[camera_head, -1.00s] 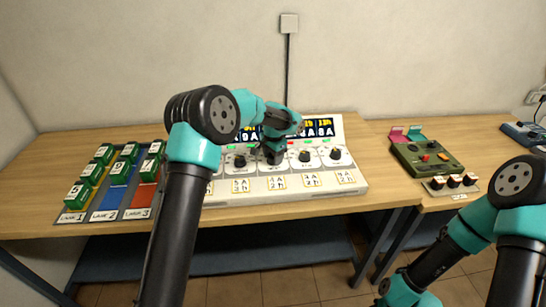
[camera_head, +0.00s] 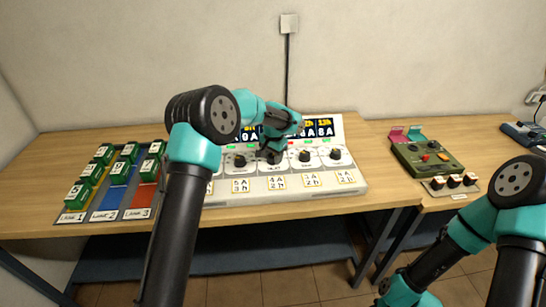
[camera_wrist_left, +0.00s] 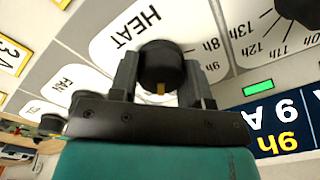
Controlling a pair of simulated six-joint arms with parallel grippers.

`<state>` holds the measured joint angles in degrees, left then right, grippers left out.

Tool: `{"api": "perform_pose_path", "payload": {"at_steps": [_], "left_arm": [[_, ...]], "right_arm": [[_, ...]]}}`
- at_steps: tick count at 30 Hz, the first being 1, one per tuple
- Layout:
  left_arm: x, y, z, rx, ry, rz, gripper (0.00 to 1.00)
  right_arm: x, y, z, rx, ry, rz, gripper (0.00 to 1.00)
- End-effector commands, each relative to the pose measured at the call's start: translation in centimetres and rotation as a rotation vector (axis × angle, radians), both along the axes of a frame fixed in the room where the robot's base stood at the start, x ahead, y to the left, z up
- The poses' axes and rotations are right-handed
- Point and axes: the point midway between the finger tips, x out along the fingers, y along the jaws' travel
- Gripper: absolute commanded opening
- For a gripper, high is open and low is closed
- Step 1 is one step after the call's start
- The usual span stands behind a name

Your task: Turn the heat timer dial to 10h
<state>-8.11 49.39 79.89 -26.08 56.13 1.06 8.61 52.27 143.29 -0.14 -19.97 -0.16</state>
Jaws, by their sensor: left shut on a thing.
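The heat timer dial (camera_wrist_left: 163,60) is a round black knob on a white plate lettered HEAT (camera_wrist_left: 138,27) in the left wrist view. A yellow mark shows on its near side. My left gripper (camera_wrist_left: 164,76) has a finger on each side of the dial and is shut on it. Marks 8h and 9h show beside the right finger; the rest of its scale is partly hidden. In the head view my left gripper (camera_head: 273,152) reaches down onto the white control panel (camera_head: 215,188) and hides most of this dial. My right gripper is not in view.
Neighbouring dials stand close on either side, one to the left (camera_head: 239,161) and one to the right (camera_head: 305,156). Lit displays (camera_head: 325,127) run along the panel's back, partly hidden by my arm. Green blocks (camera_head: 77,196) stand left, a green box (camera_head: 425,157) right.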

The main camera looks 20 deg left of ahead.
Motion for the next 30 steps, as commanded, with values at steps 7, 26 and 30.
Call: {"api": "perform_pose_path", "payload": {"at_steps": [7,26,30], "left_arm": [[0.02,0.02,0.05,0.001,0.001,0.210,0.20],[0.05,0.06,0.03,0.001,0.000,0.742,0.20],[0.05,0.07,0.03,0.001,0.000,0.802,0.20]], "right_arm": [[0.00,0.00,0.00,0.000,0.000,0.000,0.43],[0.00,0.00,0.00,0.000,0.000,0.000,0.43],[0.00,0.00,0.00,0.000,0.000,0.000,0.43]]}}
